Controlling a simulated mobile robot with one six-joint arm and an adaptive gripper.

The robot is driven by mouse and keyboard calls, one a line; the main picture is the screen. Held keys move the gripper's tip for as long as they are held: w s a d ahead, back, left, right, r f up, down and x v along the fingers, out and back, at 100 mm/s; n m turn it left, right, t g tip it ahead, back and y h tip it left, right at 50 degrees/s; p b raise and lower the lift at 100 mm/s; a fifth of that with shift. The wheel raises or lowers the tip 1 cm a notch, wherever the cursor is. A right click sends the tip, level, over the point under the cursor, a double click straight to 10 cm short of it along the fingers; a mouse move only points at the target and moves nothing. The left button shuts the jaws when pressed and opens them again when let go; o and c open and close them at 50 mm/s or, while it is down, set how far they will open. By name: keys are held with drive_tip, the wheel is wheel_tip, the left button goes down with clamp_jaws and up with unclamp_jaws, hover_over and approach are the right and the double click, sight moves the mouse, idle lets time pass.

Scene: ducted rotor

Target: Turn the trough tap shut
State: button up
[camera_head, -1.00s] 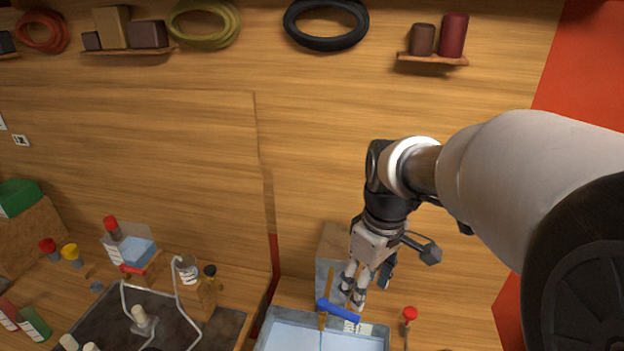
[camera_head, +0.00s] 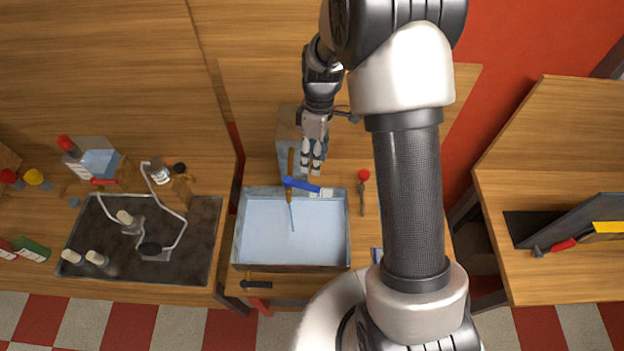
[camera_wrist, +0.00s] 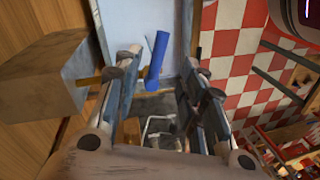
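The trough tap has a brass pipe and a blue bar handle (camera_head: 301,185), set crosswise over the back rim of the trough (camera_head: 241,228). A thin bluish stream (camera_head: 292,217) hangs below the tap into the basin. My gripper (camera_head: 311,172) points down just behind the handle. In the wrist view the two fingers (camera_wrist: 166,75) stand wide apart, and the blue handle (camera_wrist: 157,62) shows in the gap between them, nearer the left finger. I cannot tell whether a finger touches it. The gripper holds nothing.
A grey block (camera_wrist: 42,78) carries the brass pipe. A red-topped tool (camera_head: 363,176) lies right of the trough, and a hammer (camera_head: 256,284) lies in front. Another bench (camera_head: 550,150) stands right.

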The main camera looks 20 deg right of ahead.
sight(304, 186)
drive_tip(key=f, duration=0.3)
drive_tip(key=s+f, duration=0.1)
drive_tip(key=f, duration=0.2)
drive_tip(key=a+f, duration=0.1)
drive_tip(key=f, duration=0.2)
drive_tip(key=shift+s+f+p, duration=0.1)
drive_tip(key=shift+s+p, duration=0.2)
drive_tip(key=shift+p, duration=0.05)
drive_tip(key=shift+c, duration=0.3)
clamp_jaws()
